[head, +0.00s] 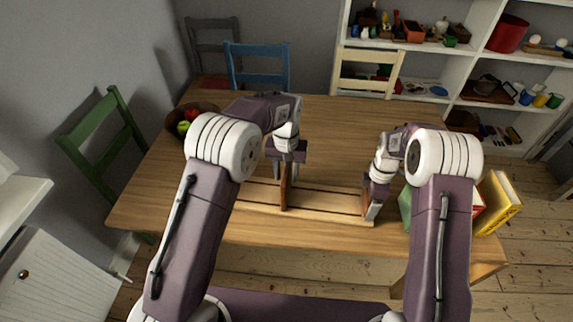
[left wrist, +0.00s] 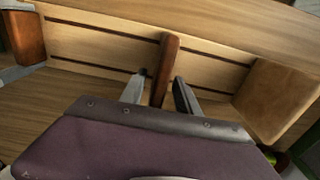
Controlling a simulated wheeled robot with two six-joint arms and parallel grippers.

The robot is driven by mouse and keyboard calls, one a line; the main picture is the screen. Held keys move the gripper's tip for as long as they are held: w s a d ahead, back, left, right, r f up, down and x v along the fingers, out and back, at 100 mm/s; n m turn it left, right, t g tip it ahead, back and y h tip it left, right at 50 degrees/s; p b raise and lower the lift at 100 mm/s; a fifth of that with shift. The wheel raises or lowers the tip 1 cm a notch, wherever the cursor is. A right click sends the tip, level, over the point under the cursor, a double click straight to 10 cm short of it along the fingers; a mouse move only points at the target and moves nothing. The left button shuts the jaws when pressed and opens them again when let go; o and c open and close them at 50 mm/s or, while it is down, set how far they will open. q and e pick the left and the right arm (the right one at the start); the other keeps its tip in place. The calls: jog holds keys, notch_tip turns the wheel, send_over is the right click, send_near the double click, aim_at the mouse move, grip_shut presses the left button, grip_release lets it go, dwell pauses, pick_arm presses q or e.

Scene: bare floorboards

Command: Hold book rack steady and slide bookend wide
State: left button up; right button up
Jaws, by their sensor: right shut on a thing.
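The wooden book rack (head: 325,202) lies on the table, a long slotted base with an upright end panel (head: 366,202) at its right. The brown upright sliding bookend (head: 286,194) stands across the slots near the middle; it also shows in the left wrist view (left wrist: 167,62). My left gripper (head: 286,172) is open, its fingers (left wrist: 160,92) on either side of the bookend with small gaps. My right gripper (head: 373,206) is shut on the right end panel, which shows at the left of the left wrist view (left wrist: 28,38). The other end panel (left wrist: 275,100) is hidden by my left arm in the head view.
Several books (head: 500,203), one yellow, stand at the table's right edge beside my right arm. A fruit bowl (head: 183,122) sits at the back left. Chairs surround the table (head: 335,125), and shelves stand behind at right. The table behind the rack is clear.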

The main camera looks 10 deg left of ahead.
pick_arm(q)
notch_tip(320, 180, up, 9)
jog(key=shift+r, duration=0.2)
